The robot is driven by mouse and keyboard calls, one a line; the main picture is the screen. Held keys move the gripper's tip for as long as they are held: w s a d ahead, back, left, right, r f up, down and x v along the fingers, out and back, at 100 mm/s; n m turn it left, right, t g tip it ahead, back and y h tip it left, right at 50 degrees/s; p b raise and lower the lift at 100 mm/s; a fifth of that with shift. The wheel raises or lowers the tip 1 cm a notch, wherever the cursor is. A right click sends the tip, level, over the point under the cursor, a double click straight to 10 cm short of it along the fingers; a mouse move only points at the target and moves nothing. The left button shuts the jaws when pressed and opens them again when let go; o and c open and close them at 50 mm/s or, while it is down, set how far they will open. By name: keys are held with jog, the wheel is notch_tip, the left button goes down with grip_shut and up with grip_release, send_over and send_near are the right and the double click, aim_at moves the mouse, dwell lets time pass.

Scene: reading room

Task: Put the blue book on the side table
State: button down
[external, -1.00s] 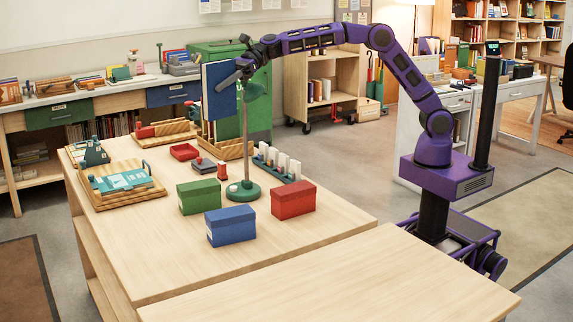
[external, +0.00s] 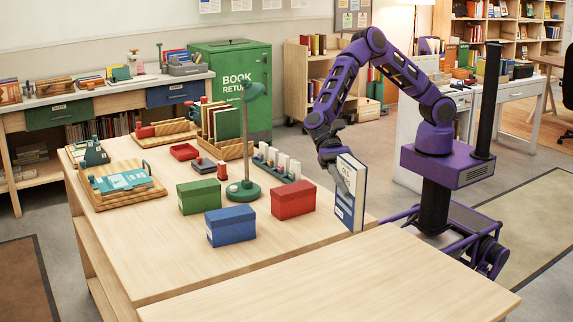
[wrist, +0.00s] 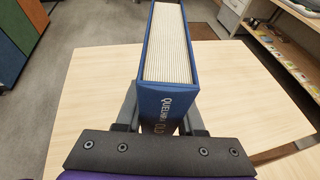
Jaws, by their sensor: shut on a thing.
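The blue book (external: 356,197) is held upright at the right end of the large wooden table. A bare wooden tabletop (external: 330,282), which looks like the side table, lies in front of the large table. Whether the book's lower edge touches anything is not clear.
On the large table (external: 150,250) stand a red box (external: 293,200), a blue box (external: 231,226), a green box (external: 198,196) and a green lamp (external: 243,188). A book crate (external: 232,150) stands behind them. The front tabletop is clear.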

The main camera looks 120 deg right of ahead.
jog(key=s+a+f+n+g, duration=0.2)
jog(key=s+a+n+g, duration=0.1)
jog(key=s+a, duration=0.45)
notch_tip(320, 180, down, 10)
jog(key=shift+s+d, duration=0.2)
jog(key=shift+d, duration=0.05)
jog(key=shift+f, duration=0.15)
jog(key=c, duration=0.5)
grip_release()
jog(key=v, duration=1.2)
jog(key=shift+w+d+f, duration=0.1)
